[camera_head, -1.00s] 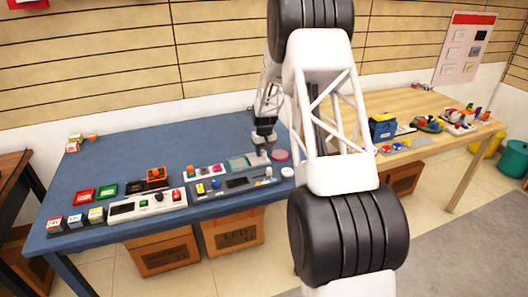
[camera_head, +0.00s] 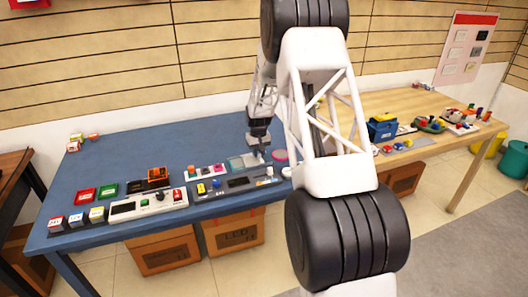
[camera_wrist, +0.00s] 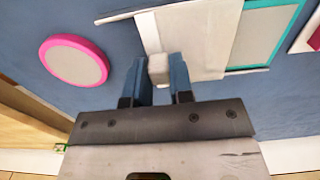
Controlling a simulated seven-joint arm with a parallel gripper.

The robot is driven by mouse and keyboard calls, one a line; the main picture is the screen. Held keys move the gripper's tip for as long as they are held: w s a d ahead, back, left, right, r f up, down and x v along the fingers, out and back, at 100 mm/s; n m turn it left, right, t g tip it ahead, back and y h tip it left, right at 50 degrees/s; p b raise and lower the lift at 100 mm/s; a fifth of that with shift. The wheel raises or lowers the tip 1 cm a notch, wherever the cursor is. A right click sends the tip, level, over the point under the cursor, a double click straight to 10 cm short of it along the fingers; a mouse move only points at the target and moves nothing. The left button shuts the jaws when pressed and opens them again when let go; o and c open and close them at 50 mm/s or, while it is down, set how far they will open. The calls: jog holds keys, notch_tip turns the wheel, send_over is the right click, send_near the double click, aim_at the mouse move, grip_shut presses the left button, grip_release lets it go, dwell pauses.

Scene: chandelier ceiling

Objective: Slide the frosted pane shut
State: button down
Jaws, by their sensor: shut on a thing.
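The frosted pane (camera_wrist: 205,40) is a pale panel in the wrist view, with a small white block handle (camera_wrist: 158,68) at its near left edge. My gripper (camera_wrist: 160,75) is shut on this handle, one finger on each side. A teal frame (camera_wrist: 250,68) with a pale inside shows to the right of the pane, which overlaps its left part. In the head view my gripper (camera_head: 258,150) is at the right side of the teal frame (camera_head: 233,167), on the blue table. My fingers and arm hide part of the pane there.
A pink-rimmed disc (camera_wrist: 75,60) lies left of the pane in the wrist view. On the blue table (camera_head: 150,135), a grey panel (camera_head: 237,184) with switches lies in front of the frame. Button boards and small trays stand to the left.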

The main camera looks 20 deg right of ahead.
jog(key=a, duration=0.6)
jog(key=shift+a, duration=0.2)
jog(key=c, duration=1)
grip_release()
jog(key=shift+a, duration=0.1)
jog(key=shift+r, duration=0.15)
jog(key=shift+r, duration=0.45)
notch_tip(320, 180, up, 7)
jog(key=shift+f, duration=0.15)
notch_tip(320, 180, up, 5)
send_over(245, 160)
jog(key=shift+s+a, duration=0.1)
jog(key=shift+a, duration=0.05)
